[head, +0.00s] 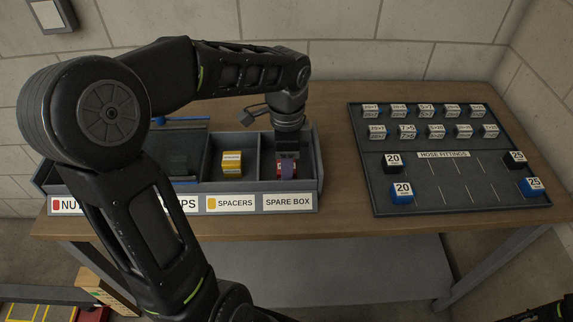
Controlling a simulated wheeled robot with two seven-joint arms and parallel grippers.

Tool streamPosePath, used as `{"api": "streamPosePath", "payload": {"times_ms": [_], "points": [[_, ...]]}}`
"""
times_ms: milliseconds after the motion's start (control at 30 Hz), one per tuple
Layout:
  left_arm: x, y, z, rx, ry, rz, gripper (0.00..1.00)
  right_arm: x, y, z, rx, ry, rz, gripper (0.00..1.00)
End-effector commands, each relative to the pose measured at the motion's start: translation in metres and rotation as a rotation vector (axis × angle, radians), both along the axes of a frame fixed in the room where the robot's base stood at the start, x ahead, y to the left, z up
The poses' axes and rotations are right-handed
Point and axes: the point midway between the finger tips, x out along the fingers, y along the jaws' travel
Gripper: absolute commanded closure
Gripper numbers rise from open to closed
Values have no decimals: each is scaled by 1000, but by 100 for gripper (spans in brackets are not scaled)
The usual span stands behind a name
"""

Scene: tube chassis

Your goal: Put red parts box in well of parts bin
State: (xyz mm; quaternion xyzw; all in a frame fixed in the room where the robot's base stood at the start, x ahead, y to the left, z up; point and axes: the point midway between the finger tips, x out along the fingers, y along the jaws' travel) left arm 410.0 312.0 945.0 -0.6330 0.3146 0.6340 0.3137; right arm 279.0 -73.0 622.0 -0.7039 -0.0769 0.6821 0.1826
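The grey parts bin (316,190) stands on the wooden table, with a row of wells. Its front labels read "NU…" with a red mark, a partly hidden one ending in "PS", "SPACERS" with a yellow mark, and "SPARE BOX". A small red box (287,173) is in the rightmost well, above the SPARE BOX label. My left gripper (287,158) points down into that well, right at the red box. Its fingertips are too small and dark to tell whether they grip it. My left arm hides the bin's left front.
A yellow box (232,162) sits in the SPACERS well. A dark board (450,180) with labelled blocks and "HOSE FITTINGS" lies at the right. Bare table lies between bin and board. A block wall stands behind. Red and yellow items show at lower left.

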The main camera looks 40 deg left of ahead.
Motion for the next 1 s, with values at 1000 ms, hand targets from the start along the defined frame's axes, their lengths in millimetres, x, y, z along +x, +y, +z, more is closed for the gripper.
{"api": "streamPosePath", "payload": {"times_ms": [1000], "points": [[0, 0, 111, 0, -2, 0, 49, 0, 0, 0, 0, 0, 0, 64]]}}
